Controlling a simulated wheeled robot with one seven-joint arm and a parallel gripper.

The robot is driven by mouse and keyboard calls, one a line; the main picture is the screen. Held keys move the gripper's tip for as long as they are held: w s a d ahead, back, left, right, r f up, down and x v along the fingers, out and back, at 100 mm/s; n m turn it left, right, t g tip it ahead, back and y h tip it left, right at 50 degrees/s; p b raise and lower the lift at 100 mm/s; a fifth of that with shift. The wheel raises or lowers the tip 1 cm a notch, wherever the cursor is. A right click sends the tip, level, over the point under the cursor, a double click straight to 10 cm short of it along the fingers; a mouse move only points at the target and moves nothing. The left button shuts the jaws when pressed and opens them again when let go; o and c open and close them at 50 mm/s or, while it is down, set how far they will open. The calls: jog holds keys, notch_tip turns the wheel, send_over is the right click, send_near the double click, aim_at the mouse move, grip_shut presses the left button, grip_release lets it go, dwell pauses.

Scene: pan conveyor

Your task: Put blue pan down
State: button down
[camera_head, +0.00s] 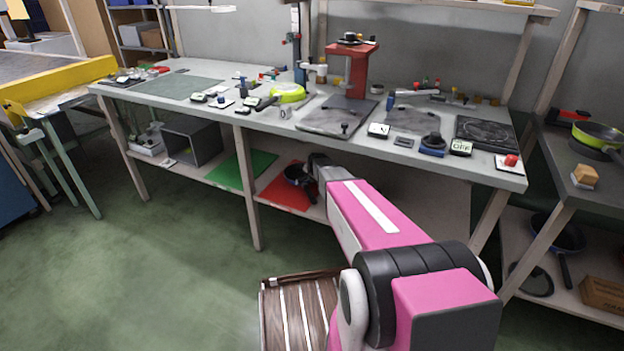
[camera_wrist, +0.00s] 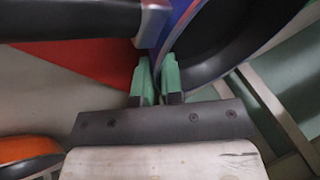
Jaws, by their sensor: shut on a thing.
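The blue pan (camera_wrist: 185,30) fills the upper right of the wrist view, with a blue outer side and a dark inside. A dark handle (camera_wrist: 70,18) runs across the upper left. My gripper (camera_wrist: 157,75) is shut on the pan's blue side, which passes between its green fingers. My arm partly hides the pan there. I cannot tell whether the pan touches the mat. The red mat also shows below it in the wrist view (camera_wrist: 85,62).
A green mat (camera_head: 242,168) and a grey open box (camera_head: 192,142) lie left on the lower shelf (camera_head: 200,172). The cluttered worktop (camera_head: 260,122) is close above. Another blue pan (camera_head: 568,236) sits on the right rack. An orange rounded thing (camera_wrist: 25,150) shows at the wrist view's lower left.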

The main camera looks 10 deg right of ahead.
jog(key=c, duration=1.3)
grip_release()
jog(key=shift+o, duration=0.2)
jog(key=shift+s+r, duration=0.3)
jog(key=shift+r, duration=0.1)
jog(key=s+f+v, duration=0.1)
jog(key=v, duration=0.7)
jog(key=s+a+r+n+g, duration=0.1)
jog(key=s+r+n+g, duration=0.1)
jog(key=s, duration=0.8)
jog(key=s+a+r+n+g, duration=0.1)
jog(key=s+n, duration=0.3)
jog(key=s, duration=0.7)
jog(key=s+a+r+n+g, duration=0.1)
jog(key=s+r+n+g, duration=0.2)
jog(key=s, duration=0.8)
jog(key=shift+s+h, duration=0.15)
jog(key=shift+h, duration=0.15)
jog(key=shift+a, duration=0.15)
